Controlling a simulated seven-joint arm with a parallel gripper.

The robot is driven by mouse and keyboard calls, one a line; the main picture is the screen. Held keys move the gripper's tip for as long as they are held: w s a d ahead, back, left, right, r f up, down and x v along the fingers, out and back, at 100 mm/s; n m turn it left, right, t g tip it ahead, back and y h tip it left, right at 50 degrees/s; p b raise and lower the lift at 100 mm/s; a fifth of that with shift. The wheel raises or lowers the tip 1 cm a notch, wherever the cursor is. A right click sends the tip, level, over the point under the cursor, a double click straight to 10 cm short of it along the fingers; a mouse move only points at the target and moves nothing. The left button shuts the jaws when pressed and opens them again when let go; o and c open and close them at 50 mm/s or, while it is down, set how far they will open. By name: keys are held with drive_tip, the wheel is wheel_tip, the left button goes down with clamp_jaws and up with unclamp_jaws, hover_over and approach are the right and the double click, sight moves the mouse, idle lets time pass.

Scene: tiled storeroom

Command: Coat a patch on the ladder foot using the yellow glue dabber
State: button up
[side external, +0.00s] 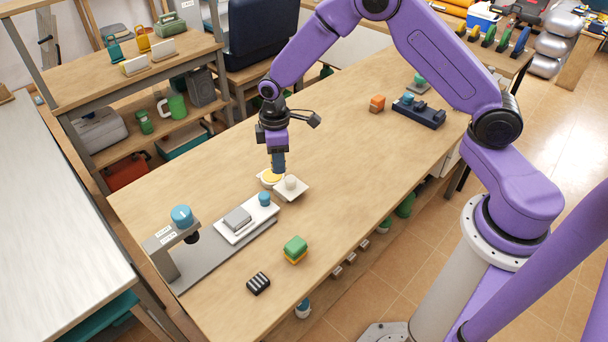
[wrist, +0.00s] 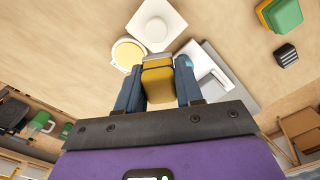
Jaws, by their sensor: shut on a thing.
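My gripper (wrist: 158,68) is shut on the yellow glue dabber (wrist: 158,84), a yellow block with a pale end between the two blue fingers. In the side view my gripper (side external: 278,168) points down, close above a round dish of yellow glue (side external: 268,179); its fingers hide most of the dabber. The glue dish also shows in the wrist view (wrist: 128,54), just beyond the fingertips. Whether the dabber touches the glue is unclear. A grey block (side external: 237,218) lies on a white plate to the left; I cannot tell for sure whether it is the ladder foot.
A white square piece with a round knob (side external: 291,188) stands beside the dish. A press-like stand with a blue knob (side external: 181,217) is at the near left. A green and yellow block (side external: 295,249) and a black striped block (side external: 258,284) lie nearby.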

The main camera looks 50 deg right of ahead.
drive_tip(key=w+d+m, duration=0.2)
drive_tip(key=w, duration=0.4)
drive_tip(key=shift+s+d+f, duration=0.1)
drive_tip(key=shift+d+f, duration=0.05)
drive_tip(key=shift+f, duration=3.15)
drive_tip(key=shift+f, duration=0.6)
wheel_tip(320, 180, up, 7)
idle(0.4)
drive_tip(key=shift+r, duration=0.1)
idle(0.4)
